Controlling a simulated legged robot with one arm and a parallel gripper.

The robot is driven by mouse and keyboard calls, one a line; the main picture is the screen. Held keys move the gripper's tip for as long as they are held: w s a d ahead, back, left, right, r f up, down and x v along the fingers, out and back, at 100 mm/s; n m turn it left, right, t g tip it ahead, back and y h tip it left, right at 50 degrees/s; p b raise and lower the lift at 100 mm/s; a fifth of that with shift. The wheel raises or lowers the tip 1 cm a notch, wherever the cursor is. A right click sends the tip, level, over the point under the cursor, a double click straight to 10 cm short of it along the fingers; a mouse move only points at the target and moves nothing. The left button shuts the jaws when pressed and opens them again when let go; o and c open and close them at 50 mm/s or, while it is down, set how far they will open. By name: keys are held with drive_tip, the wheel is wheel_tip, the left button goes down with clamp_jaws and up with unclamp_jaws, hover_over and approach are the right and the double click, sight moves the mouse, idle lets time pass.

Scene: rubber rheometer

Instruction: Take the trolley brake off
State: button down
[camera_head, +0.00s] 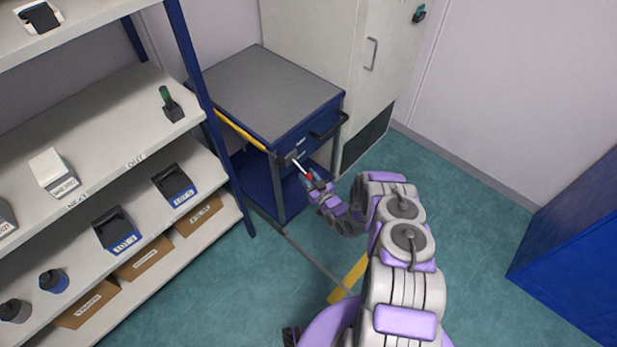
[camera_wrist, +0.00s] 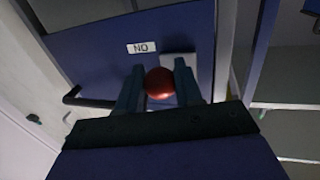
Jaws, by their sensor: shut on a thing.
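The trolley (camera_head: 265,95) has a grey top and a blue body, and stands beside a shelf rack. A brake lever (camera_head: 300,166) with a pale rod sticks out from its front near corner and ends in a red knob (camera_head: 309,175). My gripper (camera_head: 312,181) is at the knob. In the wrist view the red knob (camera_wrist: 160,83) sits between the two fingers of my gripper (camera_wrist: 158,90), which are shut on it. A white label (camera_wrist: 144,47) on the blue panel reads "NO" there, perhaps upside down. The rod is mostly hidden behind the knob in that view.
A black handle (camera_head: 328,126) juts from the trolley's front right. The shelf rack (camera_head: 203,100) stands close on the left, with boxes and devices. A pale cabinet (camera_head: 345,70) is behind, and a blue block (camera_head: 570,255) at right. Green floor is free between.

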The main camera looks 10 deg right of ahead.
sight(310, 175)
drive_tip(key=shift+s+d+r+n+g+h+p, duration=0.1)
drive_tip(key=shift+r+n+g+h+p, duration=0.05)
drive_tip(key=shift+r+g+p, duration=0.5)
drive_tip(key=shift+d+r+n+g+h+p, duration=0.15)
drive_tip(key=shift+r+g+p, duration=0.3)
drive_tip(key=shift+r+p, duration=0.35)
drive_tip(key=r+g+h+p, duration=0.1)
drive_tip(key=g+p, duration=0.1)
drive_tip(key=shift+s+r+n+p, duration=0.1)
drive_tip(key=shift+r+n+p, duration=0.2)
drive_tip(key=shift+r, duration=0.1)
drive_tip(key=g, duration=0.1)
drive_tip(key=r+h+p, duration=0.1)
drive_tip(key=r+g, duration=0.1)
drive_tip(key=shift+w+a+r+n+g+h+p, duration=0.2)
drive_tip(key=shift+w+n+g+h+p, duration=0.1)
drive_tip(key=shift+p, duration=0.1)
drive_tip(key=shift+w+a+r+g+h+p, duration=0.15)
drive_tip(key=shift+r+g+h+p, duration=0.15)
drive_tip(key=shift+r+g+h, duration=0.45)
drive_tip(key=shift+f+y, duration=0.15)
drive_tip(key=shift+y, duration=0.1)
drive_tip(key=c, duration=0.8)
unclamp_jaws()
drive_tip(key=shift+f, duration=0.15)
drive_tip(key=shift+o, duration=0.2)
drive_tip(key=p+v, duration=0.2)
drive_tip(key=v, duration=1.5)
drive_tip(key=shift+r, duration=0.3)
